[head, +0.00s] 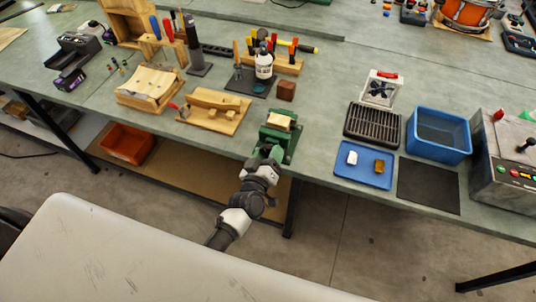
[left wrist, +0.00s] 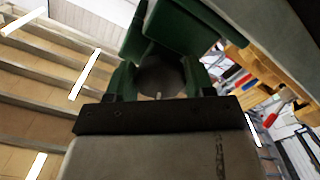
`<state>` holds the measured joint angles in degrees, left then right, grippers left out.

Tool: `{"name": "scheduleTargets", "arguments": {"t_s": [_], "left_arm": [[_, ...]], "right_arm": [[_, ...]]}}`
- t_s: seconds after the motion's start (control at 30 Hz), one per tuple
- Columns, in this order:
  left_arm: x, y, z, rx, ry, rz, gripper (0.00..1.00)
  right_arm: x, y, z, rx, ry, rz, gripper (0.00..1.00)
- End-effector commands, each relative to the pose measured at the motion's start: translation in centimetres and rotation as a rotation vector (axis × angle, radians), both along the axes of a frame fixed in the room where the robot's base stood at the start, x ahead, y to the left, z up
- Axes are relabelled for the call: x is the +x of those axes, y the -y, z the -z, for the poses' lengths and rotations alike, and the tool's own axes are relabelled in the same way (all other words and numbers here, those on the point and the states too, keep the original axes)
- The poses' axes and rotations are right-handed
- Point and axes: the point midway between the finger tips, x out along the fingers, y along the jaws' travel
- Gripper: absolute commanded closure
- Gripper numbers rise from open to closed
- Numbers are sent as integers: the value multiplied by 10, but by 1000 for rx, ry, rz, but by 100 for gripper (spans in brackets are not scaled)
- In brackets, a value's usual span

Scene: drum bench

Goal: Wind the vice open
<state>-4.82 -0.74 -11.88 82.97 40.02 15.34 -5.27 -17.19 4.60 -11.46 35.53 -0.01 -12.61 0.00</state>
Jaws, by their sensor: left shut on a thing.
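The green vice (head: 290,145) stands at the front edge of the bench, with a pale wooden block (head: 279,121) at its top. Whether its jaws grip the block cannot be told. My left gripper (head: 269,153) is at the vice's front, below the bench top's edge. In the left wrist view my left gripper (left wrist: 158,80) has its two green fingers shut on a dark round part, the vice's handle (left wrist: 160,76). The vice's green body (left wrist: 185,25) rises just beyond it. Most of the handle is hidden. My right gripper is in neither view.
An orange bin (head: 128,143) sits on the lower shelf.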

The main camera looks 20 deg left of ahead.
Motion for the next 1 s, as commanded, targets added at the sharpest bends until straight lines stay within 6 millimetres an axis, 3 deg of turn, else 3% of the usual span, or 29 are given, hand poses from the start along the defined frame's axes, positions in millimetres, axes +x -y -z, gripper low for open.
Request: {"name": "scheduleTargets", "arguments": {"t_s": [1.0], "left_arm": [[1, 1, -2, -967, -29, 1, 70]], "right_arm": [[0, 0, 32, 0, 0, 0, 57]]}}
